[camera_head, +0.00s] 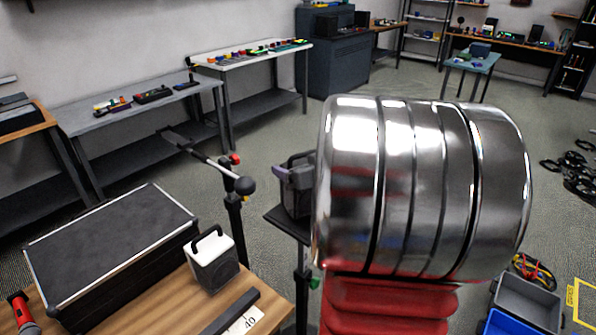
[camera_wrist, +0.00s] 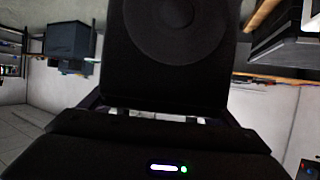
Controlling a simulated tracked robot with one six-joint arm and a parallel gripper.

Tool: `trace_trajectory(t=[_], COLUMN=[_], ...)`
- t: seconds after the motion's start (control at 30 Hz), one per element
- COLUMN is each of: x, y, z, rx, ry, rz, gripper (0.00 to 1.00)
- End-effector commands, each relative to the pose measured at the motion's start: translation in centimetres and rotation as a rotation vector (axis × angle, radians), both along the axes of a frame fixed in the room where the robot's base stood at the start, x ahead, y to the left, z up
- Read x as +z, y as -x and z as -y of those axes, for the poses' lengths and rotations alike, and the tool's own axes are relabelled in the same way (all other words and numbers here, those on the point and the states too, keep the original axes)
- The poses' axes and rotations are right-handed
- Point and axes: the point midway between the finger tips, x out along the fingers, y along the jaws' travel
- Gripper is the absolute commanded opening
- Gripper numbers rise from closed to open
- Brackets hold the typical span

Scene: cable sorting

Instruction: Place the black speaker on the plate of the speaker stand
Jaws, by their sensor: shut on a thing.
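The black speaker (camera_wrist: 180,45) fills the upper middle of the wrist view, its round cone facing the camera. My gripper (camera_wrist: 168,112) is shut on its near end; the fingertips are dark and hard to make out. In the head view the dark speaker (camera_head: 296,186) shows just left of my large metal arm link, which hides its right part and most of my gripper. It looks upright over the black plate (camera_head: 287,221) of the speaker stand (camera_head: 302,280). Whether its base touches the plate I cannot tell.
A boom stand (camera_head: 236,200) with a round black tip rises close left of the plate.

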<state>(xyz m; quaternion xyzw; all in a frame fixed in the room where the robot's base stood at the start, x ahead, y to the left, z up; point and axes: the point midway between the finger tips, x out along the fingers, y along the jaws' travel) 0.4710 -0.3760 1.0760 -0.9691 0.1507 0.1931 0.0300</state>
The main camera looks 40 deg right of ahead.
Motion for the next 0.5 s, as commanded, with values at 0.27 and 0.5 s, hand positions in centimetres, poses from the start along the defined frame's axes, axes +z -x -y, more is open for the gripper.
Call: trace_trajectory(t=[0.27,0.5], x=[-1.6,-1.6], y=[0.0,0.0], z=[0.0,0.1], rx=[0.0,-0.001], ry=[0.002,0.002], rz=[0.004,0.003], gripper=[0.19,0.19])
